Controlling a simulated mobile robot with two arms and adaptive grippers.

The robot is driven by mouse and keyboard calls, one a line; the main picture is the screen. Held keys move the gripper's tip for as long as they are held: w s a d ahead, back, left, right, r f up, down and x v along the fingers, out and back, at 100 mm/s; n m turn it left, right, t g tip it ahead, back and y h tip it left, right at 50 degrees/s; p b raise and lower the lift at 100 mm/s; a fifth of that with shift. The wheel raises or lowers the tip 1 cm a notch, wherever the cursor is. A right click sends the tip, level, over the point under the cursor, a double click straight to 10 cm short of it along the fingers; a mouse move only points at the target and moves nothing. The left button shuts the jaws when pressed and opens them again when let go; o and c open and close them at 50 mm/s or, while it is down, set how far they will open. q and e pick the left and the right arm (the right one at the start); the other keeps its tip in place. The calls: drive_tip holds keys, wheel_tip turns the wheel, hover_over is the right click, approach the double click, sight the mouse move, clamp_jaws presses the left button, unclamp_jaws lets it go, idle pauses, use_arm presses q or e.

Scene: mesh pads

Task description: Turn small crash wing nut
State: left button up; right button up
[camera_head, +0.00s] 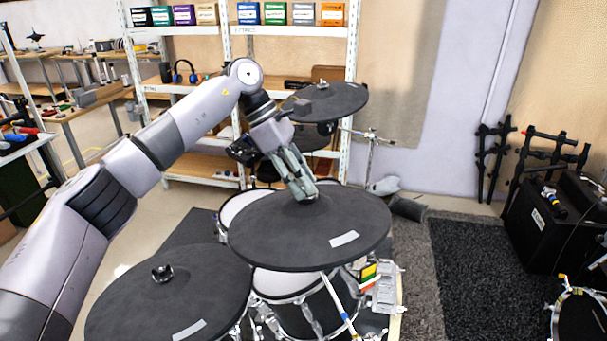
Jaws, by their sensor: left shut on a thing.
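The middle black cymbal pad (290,235) carries a white label and sits on a stand among the drums. My left gripper (306,196) reaches down to its centre from the upper left. Its fingers are shut on the small wing nut there, which they hide almost fully. Another black cymbal pad (170,300) is at the lower left, with a dark wing nut (162,273) standing at its centre. A third black cymbal pad (345,101) is farther back, with a small nut (322,86) on top. My right gripper does not show.
Drums (290,284) with metal hardware stand under the cymbals. A white shelf (290,31) with coloured boxes is behind. Black equipment (553,222) stands at the right. The dark carpet (480,265) between is largely clear.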

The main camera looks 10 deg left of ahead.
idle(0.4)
use_arm(q)
drive_tip(key=o, duration=1.2)
drive_tip(key=shift+a, duration=0.1)
drive_tip(key=shift+c, duration=0.2)
drive_tip(key=v, duration=1.2)
drive_tip(key=shift+r, duration=0.1)
